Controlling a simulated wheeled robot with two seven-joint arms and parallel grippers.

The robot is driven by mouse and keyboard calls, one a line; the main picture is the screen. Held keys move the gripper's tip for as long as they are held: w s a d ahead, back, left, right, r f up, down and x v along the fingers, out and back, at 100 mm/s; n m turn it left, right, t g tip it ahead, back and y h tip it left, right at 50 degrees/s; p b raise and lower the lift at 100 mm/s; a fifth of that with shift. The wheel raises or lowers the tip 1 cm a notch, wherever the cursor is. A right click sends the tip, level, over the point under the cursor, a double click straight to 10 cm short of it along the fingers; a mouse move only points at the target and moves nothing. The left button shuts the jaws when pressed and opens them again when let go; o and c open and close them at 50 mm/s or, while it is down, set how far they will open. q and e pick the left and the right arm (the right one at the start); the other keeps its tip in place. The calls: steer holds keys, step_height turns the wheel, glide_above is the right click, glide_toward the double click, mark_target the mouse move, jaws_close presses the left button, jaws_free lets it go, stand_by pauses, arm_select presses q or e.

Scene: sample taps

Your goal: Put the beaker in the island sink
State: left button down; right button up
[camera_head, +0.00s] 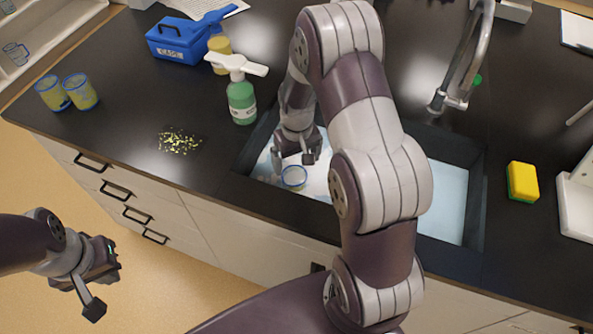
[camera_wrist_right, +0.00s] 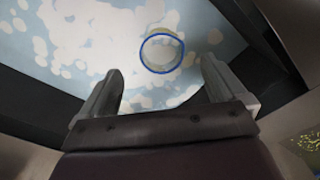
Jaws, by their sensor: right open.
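A clear beaker with a blue rim (camera_head: 293,178) is inside the island sink (camera_head: 447,200), at its left part. It also shows in the right wrist view (camera_wrist_right: 162,53), beyond my fingertips and apart from them. My right gripper (camera_head: 298,158) is over the sink, just above the beaker, with its fingers spread and nothing between them. In the right wrist view the two fingers (camera_wrist_right: 160,85) stand wide apart. My left gripper (camera_head: 105,278) is at the lower left, over the floor in front of the drawers, its fingers apart and empty. My right arm hides the middle of the sink.
Two yellowish beakers (camera_head: 80,91) stand at the counter's left end. Yellow-green crumbs (camera_head: 179,142) lie on the counter. A green pump bottle (camera_head: 241,100) and a blue box (camera_head: 178,42) stand left of my right arm. A faucet (camera_head: 467,65) and yellow sponge (camera_head: 522,181) are to the right.

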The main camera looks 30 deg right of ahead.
steer(key=shift+n+t, duration=0.4)
steer(key=shift+t, duration=0.3)
steer(key=s+a+r, duration=0.2)
steer(key=s+r, duration=0.1)
steer(key=s, duration=0.1)
steer(key=s+a+r, duration=0.3)
steer(key=s+r, duration=0.1)
steer(key=s+a+r, duration=0.3)
steer(key=s, duration=0.2)
steer(key=shift+a+r, duration=0.1)
steer(key=shift+r, duration=0.2)
steer(key=shift+w+d+f, duration=0.15)
steer(key=shift+w+d, duration=0.05)
steer(key=shift+w, duration=0.15)
steer(key=shift+s+a, duration=0.1)
